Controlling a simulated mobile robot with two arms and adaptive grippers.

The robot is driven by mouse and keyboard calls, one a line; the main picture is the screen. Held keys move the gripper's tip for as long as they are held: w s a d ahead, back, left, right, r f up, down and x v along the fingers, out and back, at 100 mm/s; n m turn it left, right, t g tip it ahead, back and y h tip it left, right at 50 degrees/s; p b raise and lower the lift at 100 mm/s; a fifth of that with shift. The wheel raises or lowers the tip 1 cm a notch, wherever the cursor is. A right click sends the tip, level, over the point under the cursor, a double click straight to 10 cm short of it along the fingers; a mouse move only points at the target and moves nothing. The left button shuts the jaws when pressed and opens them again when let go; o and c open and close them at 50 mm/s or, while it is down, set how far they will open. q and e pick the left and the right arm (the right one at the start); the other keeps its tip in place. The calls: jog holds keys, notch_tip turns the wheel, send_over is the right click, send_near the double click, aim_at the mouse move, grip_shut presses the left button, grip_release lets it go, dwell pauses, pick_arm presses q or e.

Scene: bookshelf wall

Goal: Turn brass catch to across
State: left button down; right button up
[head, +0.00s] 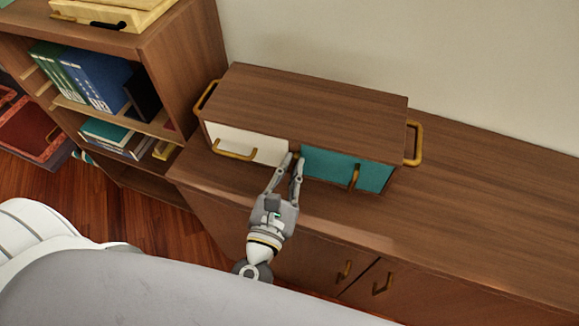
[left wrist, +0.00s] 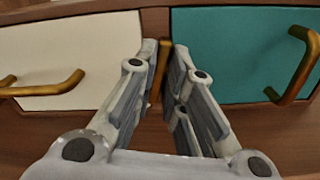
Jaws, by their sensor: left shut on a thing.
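A wooden box (head: 315,98) on the low cabinet has a white panel (head: 226,137) at left and a teal panel (head: 335,169) at right. The brass catch (left wrist: 161,62) sits on the wooden strip between the panels. It stands about upright in the left wrist view, with much of it hidden by the fingers. My left gripper (head: 293,160) reaches up to this strip. Its fingers, also in the left wrist view (left wrist: 164,62), are on either side of the catch and shut on it. My right gripper is not in view.
Brass handles stand out from the white panel (head: 234,151) and the teal panel (head: 353,177), one on each side of the gripper. A bookshelf (head: 180,45) stands at left. The cabinet top (head: 480,195) is clear at right.

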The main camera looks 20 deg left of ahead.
pick_arm(q)
jog(key=m+p, duration=0.2)
jog(key=m, duration=0.1)
jog(key=shift+d+r, duration=0.1)
jog(key=shift+r, duration=0.1)
jog(key=m+p, duration=0.3)
jog(key=shift+m, duration=0.3)
jog(key=m+p, duration=0.2)
jog(key=m, duration=0.1)
jog(key=m+p, duration=0.1)
jog(key=m, duration=0.1)
jog(key=shift+d+f, duration=0.15)
jog(key=shift+f, duration=0.1)
jog(key=shift+f+m+p, duration=0.2)
jog(key=shift+m+p, duration=0.85)
jog(key=shift+m, duration=0.55)
jog(key=c, duration=1.5)
grip_release()
jog(key=shift+f, duration=0.1)
